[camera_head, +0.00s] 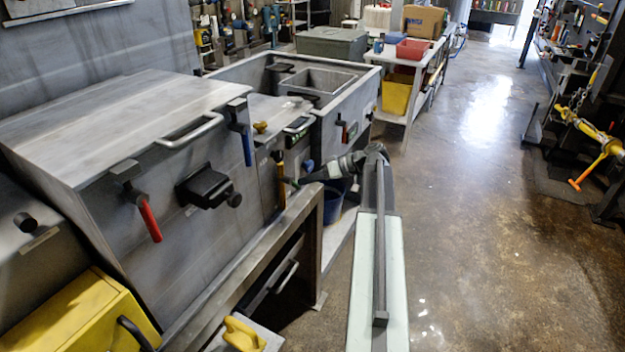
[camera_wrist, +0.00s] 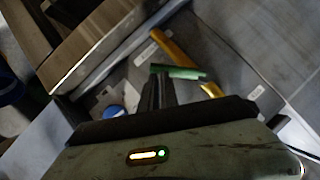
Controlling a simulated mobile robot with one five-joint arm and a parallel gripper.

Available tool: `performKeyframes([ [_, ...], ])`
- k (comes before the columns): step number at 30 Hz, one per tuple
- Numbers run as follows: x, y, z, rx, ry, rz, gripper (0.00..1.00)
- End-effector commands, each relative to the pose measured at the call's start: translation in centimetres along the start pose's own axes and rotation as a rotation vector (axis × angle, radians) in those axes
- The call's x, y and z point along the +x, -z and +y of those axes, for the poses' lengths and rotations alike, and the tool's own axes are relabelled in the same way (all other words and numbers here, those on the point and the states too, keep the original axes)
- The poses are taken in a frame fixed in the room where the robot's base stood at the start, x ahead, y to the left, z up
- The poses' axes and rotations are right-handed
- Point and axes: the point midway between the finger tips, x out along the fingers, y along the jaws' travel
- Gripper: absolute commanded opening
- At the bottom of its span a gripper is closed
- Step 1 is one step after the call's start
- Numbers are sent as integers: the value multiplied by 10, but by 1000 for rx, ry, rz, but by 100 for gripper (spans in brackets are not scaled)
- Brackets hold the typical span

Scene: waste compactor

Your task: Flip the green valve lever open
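The green lever (camera_wrist: 178,71) shows in the wrist view as a short bar lying across the picture, just beyond my fingertips. My gripper (camera_wrist: 160,82) points at it with its two dark fingers close together. I cannot tell whether the fingertips touch the lever or have part of it between them. In the head view my gripper (camera_head: 300,181) is low at the front of the middle cabinet, close to the yellow-handled lever (camera_head: 279,165). There the green lever is too small and too covered by my gripper to make out clearly.
The yellow lever also shows in the wrist view (camera_wrist: 188,60), right behind the green one. A blue knob (camera_wrist: 113,111) is to the left. The red lever (camera_head: 149,218) and blue lever (camera_head: 246,146) hang on the large cabinet. A steel frame rail (camera_head: 250,250) runs below.

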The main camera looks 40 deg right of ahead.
Motion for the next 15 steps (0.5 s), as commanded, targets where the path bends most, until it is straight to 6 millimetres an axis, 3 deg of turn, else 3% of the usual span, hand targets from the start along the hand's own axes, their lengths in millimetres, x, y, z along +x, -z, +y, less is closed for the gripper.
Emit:
performKeyframes([
  [15,20,-26,-3,-1,-3,3,0],
])
